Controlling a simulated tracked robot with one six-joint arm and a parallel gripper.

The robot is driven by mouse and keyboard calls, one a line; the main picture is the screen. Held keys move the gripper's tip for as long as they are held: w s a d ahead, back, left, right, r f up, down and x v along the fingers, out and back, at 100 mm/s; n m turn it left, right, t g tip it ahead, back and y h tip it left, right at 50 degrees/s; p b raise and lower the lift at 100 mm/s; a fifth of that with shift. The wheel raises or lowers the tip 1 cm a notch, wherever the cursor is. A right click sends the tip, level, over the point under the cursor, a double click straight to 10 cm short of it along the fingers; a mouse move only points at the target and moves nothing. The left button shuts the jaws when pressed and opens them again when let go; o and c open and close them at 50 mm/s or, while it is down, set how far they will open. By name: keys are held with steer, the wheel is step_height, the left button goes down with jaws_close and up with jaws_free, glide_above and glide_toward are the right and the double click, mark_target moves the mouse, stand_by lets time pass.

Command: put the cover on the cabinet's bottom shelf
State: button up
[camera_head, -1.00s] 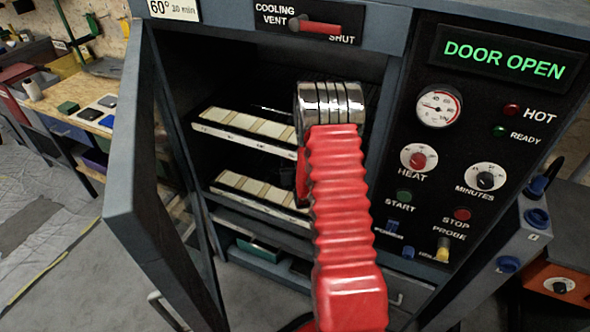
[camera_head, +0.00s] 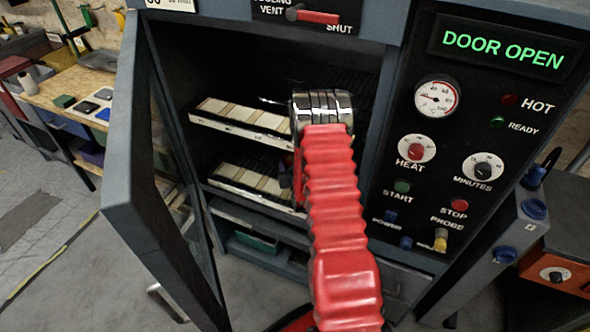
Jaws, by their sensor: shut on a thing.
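The open cabinet (camera_head: 118,150) fills the middle of the view, its door swung out to the left. Inside are an upper shelf (camera_head: 240,133) and a lower shelf (camera_head: 225,192), each with a pale front edge and cream panels. Below them is a low open bay (camera_head: 232,214) with a teal-green item (camera_head: 257,242) in it. My red ribbed arm reaches into the cabinet, its chrome wrist in front of the shelves' right part. My gripper's jaws are hidden behind the wrist. I cannot make out the cover; anything in the jaws is hidden too.
The door's edge (camera_head: 125,210) stands close on the left and the control panel (camera_head: 465,130) on the right, reading DOOR OPEN. A workbench (camera_head: 85,90) is at the far left. A grey unit and an orange box (camera_head: 560,270) stand at the right.

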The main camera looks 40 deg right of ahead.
steer(key=shift+f, duration=2.05)
steer(key=shift+s+f, duration=0.15)
steer(key=shift+f, duration=0.5)
steer(key=o, duration=1.3)
steer(key=shift+o, duration=0.2)
